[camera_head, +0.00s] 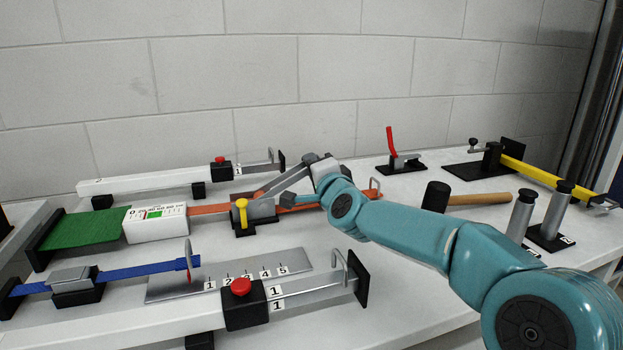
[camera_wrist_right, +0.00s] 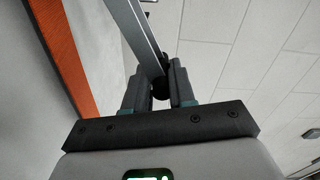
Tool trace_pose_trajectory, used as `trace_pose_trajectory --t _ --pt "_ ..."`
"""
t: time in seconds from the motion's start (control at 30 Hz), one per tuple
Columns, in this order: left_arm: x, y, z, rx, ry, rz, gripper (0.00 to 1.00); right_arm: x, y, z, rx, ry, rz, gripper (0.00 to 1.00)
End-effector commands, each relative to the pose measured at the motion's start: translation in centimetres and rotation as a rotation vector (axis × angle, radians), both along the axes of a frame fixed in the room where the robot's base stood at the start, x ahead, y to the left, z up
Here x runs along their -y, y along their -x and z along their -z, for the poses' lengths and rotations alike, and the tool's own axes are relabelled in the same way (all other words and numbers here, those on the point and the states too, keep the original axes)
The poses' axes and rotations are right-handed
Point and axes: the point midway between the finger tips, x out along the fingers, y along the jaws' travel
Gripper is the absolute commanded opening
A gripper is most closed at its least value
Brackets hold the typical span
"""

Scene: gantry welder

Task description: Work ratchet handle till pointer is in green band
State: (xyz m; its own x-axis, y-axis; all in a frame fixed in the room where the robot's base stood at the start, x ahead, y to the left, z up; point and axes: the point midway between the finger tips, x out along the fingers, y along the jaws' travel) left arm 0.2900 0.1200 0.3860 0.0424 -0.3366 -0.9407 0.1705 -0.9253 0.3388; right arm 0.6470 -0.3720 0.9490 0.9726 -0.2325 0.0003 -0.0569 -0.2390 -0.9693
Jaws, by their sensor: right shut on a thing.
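The ratchet (camera_head: 255,213) sits on an orange strap (camera_head: 207,210) mid-bench, with a yellow-knobbed lever (camera_head: 242,208) on its front. Its grey handle (camera_head: 285,182) slants up to the right. My right gripper (camera_head: 312,160) is at the handle's upper end. In the right wrist view, the jaws (camera_wrist_right: 160,90) are shut around the dark end of the grey handle (camera_wrist_right: 140,35). The white gauge box (camera_head: 157,226) stands left of the ratchet. It has a scale with a green band (camera_head: 155,214); the pointer is too small to place. My left gripper is not in view.
A green strap (camera_head: 80,230) runs left of the gauge. Rails with red buttons (camera_head: 241,286) lie in front and behind. A hammer (camera_head: 480,198), a red lever (camera_head: 390,142) and a yellow bar (camera_head: 545,172) are at right.

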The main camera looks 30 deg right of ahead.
Motion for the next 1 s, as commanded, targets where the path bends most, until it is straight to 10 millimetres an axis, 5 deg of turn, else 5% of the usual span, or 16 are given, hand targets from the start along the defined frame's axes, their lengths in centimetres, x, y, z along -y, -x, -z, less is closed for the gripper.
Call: trace_pose_trajectory --t 0.03,0.1,0.4,1.0 --pt "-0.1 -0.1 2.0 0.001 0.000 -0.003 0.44 0.2 0.1 1.4 0.011 -0.038 0.000 0.00" --pt "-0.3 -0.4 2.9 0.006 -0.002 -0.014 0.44 0.4 0.1 1.9 0.024 -0.090 0.000 0.00" --pt "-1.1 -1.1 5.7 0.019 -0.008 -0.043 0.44 1.0 0.3 3.5 0.061 -0.252 -0.001 0.00" --pt "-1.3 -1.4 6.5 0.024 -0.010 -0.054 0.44 1.4 0.3 4.0 0.072 -0.321 -0.006 0.00"
